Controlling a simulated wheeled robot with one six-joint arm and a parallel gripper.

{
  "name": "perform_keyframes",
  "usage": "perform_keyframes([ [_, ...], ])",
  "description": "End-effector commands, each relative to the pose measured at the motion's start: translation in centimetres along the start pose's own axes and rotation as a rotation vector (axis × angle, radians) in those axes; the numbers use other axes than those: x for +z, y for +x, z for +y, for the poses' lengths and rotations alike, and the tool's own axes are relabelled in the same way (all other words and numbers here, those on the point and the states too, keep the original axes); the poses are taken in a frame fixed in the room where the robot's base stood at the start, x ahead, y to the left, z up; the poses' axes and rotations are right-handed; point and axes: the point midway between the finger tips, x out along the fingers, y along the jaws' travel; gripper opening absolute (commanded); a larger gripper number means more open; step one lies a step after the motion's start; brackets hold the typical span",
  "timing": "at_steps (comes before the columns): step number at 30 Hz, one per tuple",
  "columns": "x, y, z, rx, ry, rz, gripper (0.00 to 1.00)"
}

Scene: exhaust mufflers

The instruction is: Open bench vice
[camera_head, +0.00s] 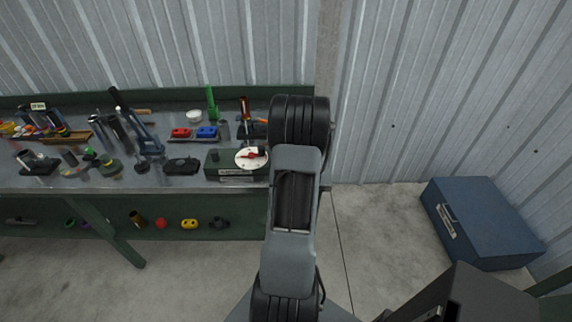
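I cannot pick out the bench vice with certainty. A dark blue-grey metal tool (147,138) with a long lever stands on the workbench (60,183), left of my arm; it is too small to tell whether it is the vice or whether any jaws are open. My arm rises through the middle of the view and covers the right end of the bench, so something there may be hidden. My gripper does not show.
A green box (228,164) with a white dial (247,160) stands beside my arm. Red (181,133) and blue (207,132) pieces and several small tools crowd the bench. A blue chest (485,222) stands on the floor at right. Floor between is clear.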

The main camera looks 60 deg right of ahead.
Motion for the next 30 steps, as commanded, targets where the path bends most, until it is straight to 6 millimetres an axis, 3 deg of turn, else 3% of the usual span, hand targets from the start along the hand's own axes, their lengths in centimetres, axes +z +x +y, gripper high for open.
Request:
perform_keyframes([
  [3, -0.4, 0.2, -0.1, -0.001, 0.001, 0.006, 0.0],
  [4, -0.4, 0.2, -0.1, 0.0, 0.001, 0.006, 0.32],
  [12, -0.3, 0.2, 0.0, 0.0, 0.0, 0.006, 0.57],
  [30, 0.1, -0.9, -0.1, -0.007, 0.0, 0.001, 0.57],
])
